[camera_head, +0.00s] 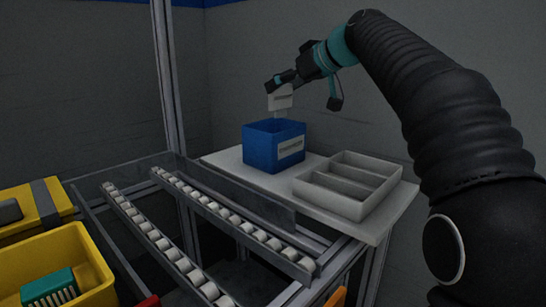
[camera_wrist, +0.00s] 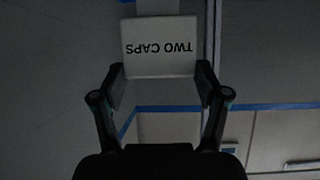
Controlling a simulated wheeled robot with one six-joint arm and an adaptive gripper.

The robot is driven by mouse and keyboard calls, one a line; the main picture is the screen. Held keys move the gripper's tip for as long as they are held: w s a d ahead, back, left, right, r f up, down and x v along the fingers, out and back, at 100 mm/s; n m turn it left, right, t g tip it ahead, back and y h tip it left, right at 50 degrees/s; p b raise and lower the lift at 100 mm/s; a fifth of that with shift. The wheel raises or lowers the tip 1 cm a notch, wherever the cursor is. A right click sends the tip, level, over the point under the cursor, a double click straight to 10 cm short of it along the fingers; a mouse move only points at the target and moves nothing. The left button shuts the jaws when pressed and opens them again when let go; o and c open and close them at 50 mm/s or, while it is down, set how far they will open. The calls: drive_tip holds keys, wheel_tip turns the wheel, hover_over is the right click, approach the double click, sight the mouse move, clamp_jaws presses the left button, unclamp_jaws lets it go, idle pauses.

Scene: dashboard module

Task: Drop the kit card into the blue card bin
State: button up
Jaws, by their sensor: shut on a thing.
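The kit card (camera_head: 280,99) is a small white card held in my gripper (camera_head: 275,84). In the wrist view the card (camera_wrist: 160,62) reads "TWO CAPS" upside down, and my gripper (camera_wrist: 160,78) is shut on it with one finger at each side edge. The blue card bin (camera_head: 262,148) is an open-topped box with a pale label on its right-hand face. It stands on a white table. In the head view the card hangs above the bin's opening, with a narrow strip reaching down toward it. The bin's inside floor is hidden.
A white tray with several compartments (camera_head: 340,206) stands right of the bin on the white table (camera_head: 226,158). A roller rack (camera_head: 215,217) runs along the table's left side. A yellow bin (camera_head: 98,268) holding a green item (camera_head: 47,287) is at lower left.

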drive_tip(key=shift+f, duration=0.35)
drive_tip(key=o, duration=1)
drive_tip(key=shift+d+r, duration=0.1)
drive_tip(key=v, duration=1.2)
drive_tip(key=shift+s, duration=0.15)
